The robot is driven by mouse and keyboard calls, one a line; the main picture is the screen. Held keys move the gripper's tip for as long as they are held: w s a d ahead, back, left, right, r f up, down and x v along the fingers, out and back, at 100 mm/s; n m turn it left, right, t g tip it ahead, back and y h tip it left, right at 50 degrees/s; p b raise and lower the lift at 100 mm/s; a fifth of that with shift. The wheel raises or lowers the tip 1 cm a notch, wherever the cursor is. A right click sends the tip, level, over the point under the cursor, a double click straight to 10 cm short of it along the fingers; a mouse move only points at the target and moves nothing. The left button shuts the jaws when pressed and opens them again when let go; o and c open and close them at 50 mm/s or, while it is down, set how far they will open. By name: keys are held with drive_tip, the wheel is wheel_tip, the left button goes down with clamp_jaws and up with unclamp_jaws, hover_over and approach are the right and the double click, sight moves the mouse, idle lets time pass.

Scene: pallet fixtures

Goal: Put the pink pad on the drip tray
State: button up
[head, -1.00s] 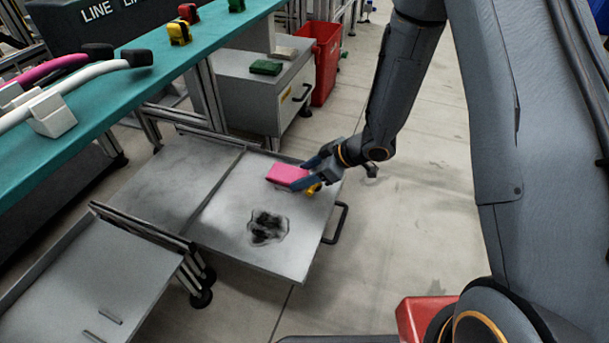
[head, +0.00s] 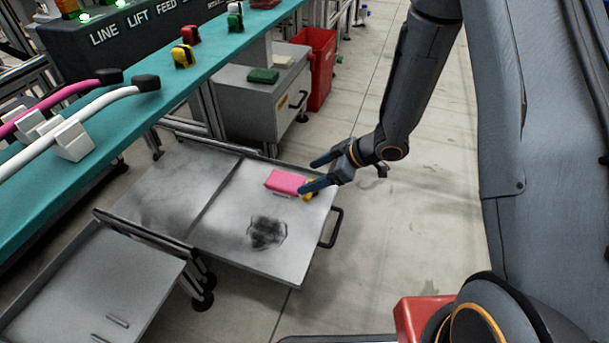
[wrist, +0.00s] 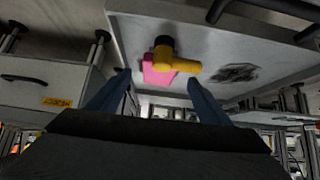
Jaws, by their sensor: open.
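The pink pad (head: 286,182) lies on the drip tray (head: 243,210), near its back right edge. A yellow fitting (head: 309,189) shows at the pad's right end; in the wrist view the yellow fitting (wrist: 178,65) has a dark end and partly covers the pink pad (wrist: 155,76). My gripper (head: 312,174) is open, its fingers spread, just right of the pad in the head view. In the wrist view nothing is held between the fingers (wrist: 158,92). A dark stain (head: 267,232) marks the drip tray in front of the pad.
The tray has a black handle (head: 333,227) on its right side. A teal bench (head: 130,92) with pink and white levers runs along the left. A grey cabinet (head: 247,100) and a red bin (head: 318,66) stand behind. Open floor lies to the right.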

drive_tip(key=p+v, duration=0.3)
drive_tip(key=v, duration=0.3)
drive_tip(key=w+a+r+m+t+h, duration=0.1)
drive_tip(key=w+r+m+t+h, duration=0.2)
drive_tip(key=r, duration=0.7)
drive_tip(key=s+a+r+m+h, duration=0.1)
drive_tip(key=s+a+r+h, duration=0.1)
drive_tip(key=s+r+h, duration=0.45)
drive_tip(key=s+a+r+m+g+y, duration=0.1)
drive_tip(key=s+r+g, duration=0.1)
drive_tip(key=s, duration=0.7)
drive_tip(key=s+a+r+m+g+y, duration=0.1)
drive_tip(key=s+r, duration=0.3)
drive_tip(key=s, duration=0.4)
drive_tip(key=s+a+r+m+g+y, duration=0.1)
drive_tip(key=s+a+r+g, duration=0.2)
drive_tip(key=s, duration=0.6)
drive_tip(key=shift+s+r, duration=0.35)
drive_tip(key=shift+a+r+p, duration=0.15)
drive_tip(key=shift+r+p, duration=0.35)
